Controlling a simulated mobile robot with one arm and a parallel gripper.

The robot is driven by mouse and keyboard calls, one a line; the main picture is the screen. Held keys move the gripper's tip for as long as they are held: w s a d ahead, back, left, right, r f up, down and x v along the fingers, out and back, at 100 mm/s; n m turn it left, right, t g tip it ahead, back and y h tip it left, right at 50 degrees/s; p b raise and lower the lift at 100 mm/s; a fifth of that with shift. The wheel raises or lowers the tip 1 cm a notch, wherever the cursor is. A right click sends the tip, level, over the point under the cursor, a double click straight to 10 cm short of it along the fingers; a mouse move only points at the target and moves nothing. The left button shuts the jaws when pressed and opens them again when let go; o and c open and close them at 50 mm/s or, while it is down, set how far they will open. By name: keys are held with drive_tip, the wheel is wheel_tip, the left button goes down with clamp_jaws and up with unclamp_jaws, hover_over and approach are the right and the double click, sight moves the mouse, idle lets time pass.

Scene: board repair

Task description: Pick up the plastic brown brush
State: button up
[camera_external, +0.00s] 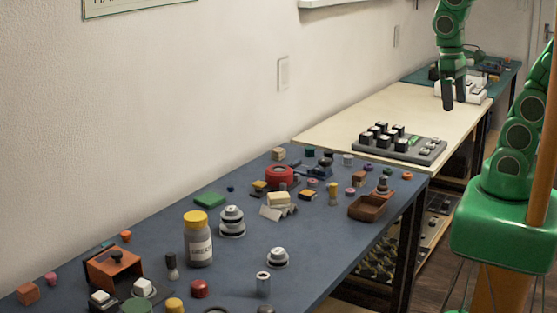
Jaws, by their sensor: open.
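My gripper (452,94) hangs fingers down at the upper right, above the far part of the cream table. It is open, with nothing visible held in it. I cannot make out the brown brush for certain among the small items on the blue table (310,240). A small upright item with a dark handle (171,266) stands left of the yellow-capped jar. A yellow-brown upright piece (333,193) stands near the middle of the clutter. A brown open box (368,208) lies near the right edge. My gripper is far from all of these.
The yellow-capped jar (198,240) and stacked white-and-dark discs (232,220) stand tall on the blue table. An orange-brown box (114,267) sits at left. A grey board with black keys (398,144) lies on the cream table (345,121), which is otherwise mostly clear nearby.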

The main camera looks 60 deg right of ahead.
drive_tip(key=shift+s+f+n, duration=0.25)
drive_tip(key=shift+s+n, duration=0.35)
drive_tip(key=shift+s, duration=0.3)
drive_tip(key=c, duration=0.4)
drive_tip(key=shift+w+a, duration=0.1)
drive_tip(key=m+t+y, duration=0.3)
drive_tip(key=m+y, duration=0.9)
drive_tip(key=m, duration=0.4)
hover_over(353, 180)
drive_tip(key=s, duration=0.5)
wheel_tip(353, 180, down, 19)
drive_tip(key=d+f+m+t, duration=0.1)
drive_tip(key=d+f+m, duration=0.1)
drive_tip(key=f, duration=0.1)
drive_tip(key=w+d+f+m+t, duration=0.1)
drive_tip(key=d+f+m, duration=0.1)
drive_tip(key=d+f, duration=0.1)
drive_tip(key=w+d+f+m+t, duration=0.1)
drive_tip(key=d+f+m, duration=0.1)
drive_tip(key=f, duration=0.2)
drive_tip(key=shift+d+f+t+y, duration=0.15)
drive_tip(key=shift+d+t+y, duration=0.15)
drive_tip(key=shift+d+t, duration=0.1)
drive_tip(key=shift+x, duration=3.95)
